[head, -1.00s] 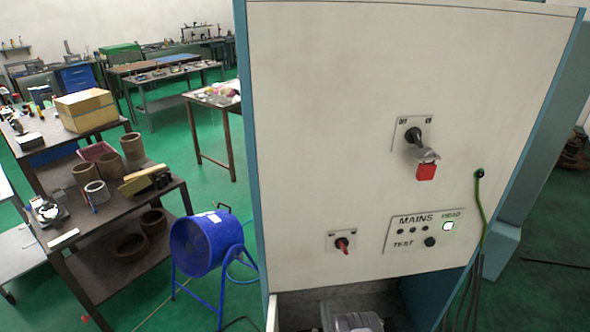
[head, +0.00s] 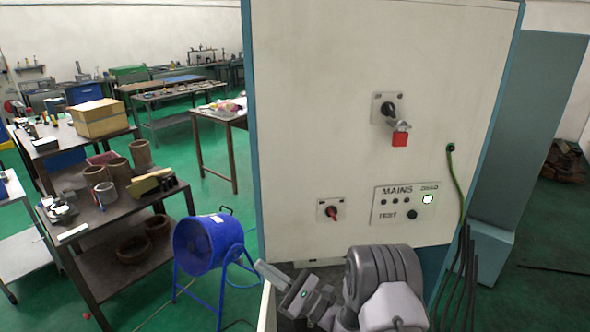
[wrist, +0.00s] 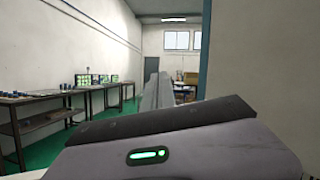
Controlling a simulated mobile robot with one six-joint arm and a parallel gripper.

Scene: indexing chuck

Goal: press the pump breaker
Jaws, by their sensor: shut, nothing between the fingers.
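A pale cabinet panel (head: 300,100) faces me in the head view. No label on it reads as pump, so I cannot tell which control is the pump breaker. A black rotary switch (head: 388,109) with a red tag (head: 400,139) hanging at it sits high. A small red-handled switch (head: 332,212) sits lower left. A MAINS plate (head: 398,222) beside it has a lit white-green button (head: 428,199), a black TEST button (head: 412,215) and several dark dots. My gripper (head: 262,268) is shut and empty below the panel, apart from the controls, pointing left. Its fingers show in the wrist view (wrist: 157,92).
A green cable (head: 458,180) and dark cables (head: 467,265) hang at the panel's right edge. A blue drum fan (head: 208,243) stands on the floor at left. A dark shelf cart (head: 120,210) with pots stands beyond it. Workbenches line the back.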

